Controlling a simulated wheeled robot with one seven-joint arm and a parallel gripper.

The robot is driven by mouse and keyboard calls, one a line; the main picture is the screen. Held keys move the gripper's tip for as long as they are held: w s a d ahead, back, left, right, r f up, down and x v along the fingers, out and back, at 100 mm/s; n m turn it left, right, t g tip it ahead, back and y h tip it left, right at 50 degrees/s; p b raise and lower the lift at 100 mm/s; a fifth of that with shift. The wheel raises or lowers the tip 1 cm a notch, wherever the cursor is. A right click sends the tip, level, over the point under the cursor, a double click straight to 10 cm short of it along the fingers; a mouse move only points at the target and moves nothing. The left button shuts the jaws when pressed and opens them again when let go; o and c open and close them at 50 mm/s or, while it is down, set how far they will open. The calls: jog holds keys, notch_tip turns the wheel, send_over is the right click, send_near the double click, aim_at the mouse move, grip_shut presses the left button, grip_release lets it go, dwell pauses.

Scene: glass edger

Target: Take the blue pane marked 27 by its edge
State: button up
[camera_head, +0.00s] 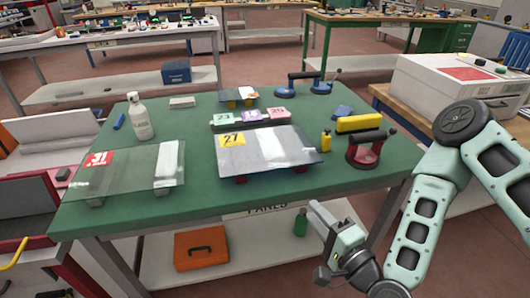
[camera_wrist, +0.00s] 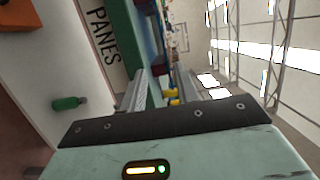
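The blue pane marked 27 (camera_head: 262,152) lies flat on the green table in the head view, raised a little on small red supports. Its yellow label 27 (camera_head: 233,140) is at the far left corner. My gripper (camera_head: 322,212) is in front of the table's front edge, to the right of and nearer than the pane, apart from it. In the wrist view its two fingers (camera_wrist: 162,90) stand apart with nothing held between them. I cannot make out the pane clearly in the wrist view.
A clear pane with a red label (camera_head: 115,172) lies left on the green table (camera_head: 200,205). A red-based tool with a black handle (camera_head: 366,150), a yellow block (camera_head: 358,123) and a small yellow bottle (camera_head: 326,141) stand right of pane 27. A white bottle (camera_head: 140,118) stands left.

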jog(key=shift+b+x, duration=1.5)
jog(key=shift+b, duration=0.2)
send_near(281, 168)
jog(key=w+a, duration=0.2)
jog(key=w, duration=0.1)
jog(key=shift+a+f, duration=0.25)
jog(key=shift+f, duration=0.1)
jog(key=x, duration=0.1)
jog(key=p+x, duration=0.1)
jog(key=x, duration=0.2)
jog(key=shift+w+d+r, duration=0.2)
jog(key=shift+w+r, duration=0.05)
jog(key=shift+w, duration=0.2)
jog(key=shift+w+a, duration=0.2)
jog(key=shift+w, duration=0.2)
grip_shut()
jog(key=shift+f, duration=0.1)
